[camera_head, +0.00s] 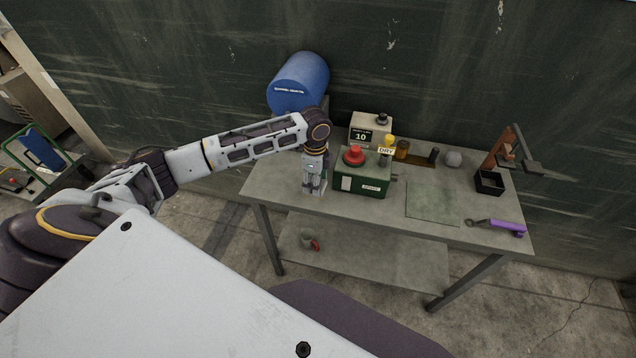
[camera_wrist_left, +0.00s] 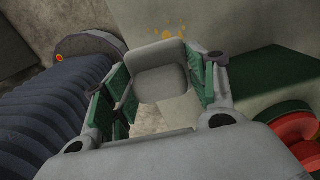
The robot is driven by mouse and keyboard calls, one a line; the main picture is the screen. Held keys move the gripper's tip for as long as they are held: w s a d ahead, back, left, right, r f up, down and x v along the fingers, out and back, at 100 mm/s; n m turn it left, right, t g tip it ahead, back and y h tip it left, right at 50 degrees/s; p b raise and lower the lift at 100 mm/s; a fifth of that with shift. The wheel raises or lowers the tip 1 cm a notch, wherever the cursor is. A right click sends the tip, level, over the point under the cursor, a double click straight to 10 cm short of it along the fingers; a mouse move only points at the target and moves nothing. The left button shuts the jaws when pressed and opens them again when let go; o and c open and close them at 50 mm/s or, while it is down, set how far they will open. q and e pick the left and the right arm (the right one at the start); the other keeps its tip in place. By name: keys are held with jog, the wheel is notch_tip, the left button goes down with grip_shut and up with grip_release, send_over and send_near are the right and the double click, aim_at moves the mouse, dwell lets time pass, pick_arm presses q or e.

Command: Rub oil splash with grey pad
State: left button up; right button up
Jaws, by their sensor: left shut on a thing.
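My left gripper (camera_head: 313,190) points down at the left part of the table, just left of the green box. In the left wrist view its green-lined fingers (camera_wrist_left: 160,92) are closed on the sides of a grey pad (camera_wrist_left: 158,78). The pad's grey upper face and a paler lower part show between the fingers. A small orange-yellow mark (camera_wrist_left: 173,31), which looks like the oil splash, shows on the grey surface just beyond the pad. I cannot tell whether the pad touches that surface. The splash is hidden in the head view. My right gripper is not in view.
The green box (camera_head: 362,178) with a red knob (camera_head: 354,155) stands close right of my gripper. A blue drum (camera_head: 300,83) is behind.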

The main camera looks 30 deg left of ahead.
pick_arm(q)
jog(key=a+m, duration=0.2)
jog(key=r+m+p, duration=0.1)
jog(key=m, duration=0.1)
jog(key=shift+w+a, duration=0.25)
jog(key=shift+a, duration=0.15)
jog(key=shift+w+a+r+m+p, duration=0.1)
jog(key=shift+a+r+m+p, duration=0.2)
jog(key=shift+a+m, duration=0.55)
jog(key=shift+w+a+r+m+p, duration=0.15)
jog(key=shift+a+m+p, duration=0.25)
jog(key=shift+m, duration=0.85)
jog(key=shift+a, duration=0.1)
jog(key=shift+f, duration=0.2)
jog(key=shift+f, duration=0.85)
notch_tip(320, 180, down, 2)
jog(key=shift+f+b, duration=0.1)
jog(key=shift+b, duration=0.8)
jog(key=shift+f+b, duration=0.9)
jog(key=shift+b, duration=0.25)
